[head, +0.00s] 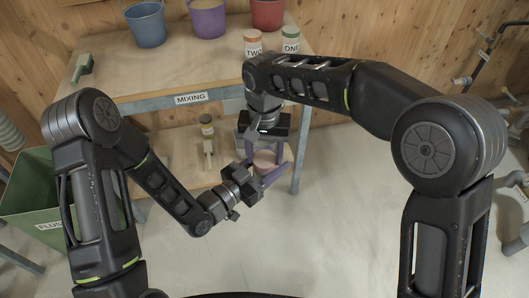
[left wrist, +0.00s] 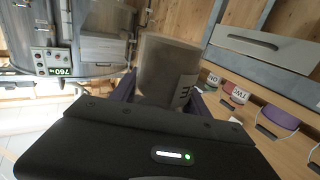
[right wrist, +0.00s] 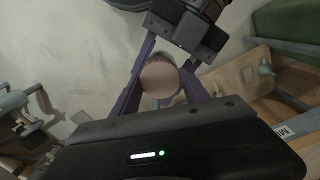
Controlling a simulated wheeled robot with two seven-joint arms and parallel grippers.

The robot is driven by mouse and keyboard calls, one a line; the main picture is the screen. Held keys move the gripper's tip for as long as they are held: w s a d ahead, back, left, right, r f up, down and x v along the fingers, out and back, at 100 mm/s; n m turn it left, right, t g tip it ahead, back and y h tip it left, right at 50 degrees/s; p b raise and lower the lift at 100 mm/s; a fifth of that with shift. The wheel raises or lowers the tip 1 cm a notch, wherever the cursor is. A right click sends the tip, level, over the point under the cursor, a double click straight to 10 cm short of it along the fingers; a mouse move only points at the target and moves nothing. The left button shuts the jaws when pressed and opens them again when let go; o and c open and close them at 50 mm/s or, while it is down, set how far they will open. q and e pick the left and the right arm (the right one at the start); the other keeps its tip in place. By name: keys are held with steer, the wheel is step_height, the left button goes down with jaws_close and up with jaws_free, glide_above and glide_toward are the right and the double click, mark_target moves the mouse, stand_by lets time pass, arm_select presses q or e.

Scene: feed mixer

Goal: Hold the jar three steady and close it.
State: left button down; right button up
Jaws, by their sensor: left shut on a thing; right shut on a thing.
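Jar three (left wrist: 168,70) is a greyish-tan jar in the left wrist view, with part of its label, a letter E, showing. My left gripper (head: 271,167) is shut on its body from the side. My right gripper (head: 264,150) comes down from above, its purple fingers closed around a round pinkish lid (right wrist: 160,79). In the right wrist view the lid sits between my right fingers, with my left gripper (right wrist: 186,45) just beyond. In the head view the fingers cover most of the jar. I cannot tell whether the lid is seated on it.
The mixing table (head: 125,62) holds jar two (head: 253,43), jar one (head: 290,40) and blue, purple and red buckets. A green bin (head: 38,190) is at the left. The floor in front is clear.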

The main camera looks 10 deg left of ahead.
steer(key=m, duration=0.3)
steer(key=shift+m, duration=0.4)
steer(key=m, duration=0.5)
steer(key=shift+a+m, duration=0.1)
steer(key=shift+m, duration=0.2)
steer(key=m, duration=0.5)
steer(key=shift+m, duration=0.3)
steer(key=m, duration=0.2)
steer(key=shift+m, duration=0.4)
steer(key=m, duration=0.5)
steer(key=shift+m, duration=0.4)
steer(key=m, duration=0.2)
steer(key=shift+m, duration=0.4)
steer(key=m, duration=0.3)
steer(key=shift+f, duration=0.2)
steer(key=shift+s+d+f+m, duration=0.25)
steer(key=shift+f+m, duration=0.2)
steer(key=shift+m, duration=0.95)
steer(key=shift+w+a+r+m, duration=0.1)
steer(key=shift+w+r+m, duration=0.1)
steer(key=shift+r+m, duration=0.35)
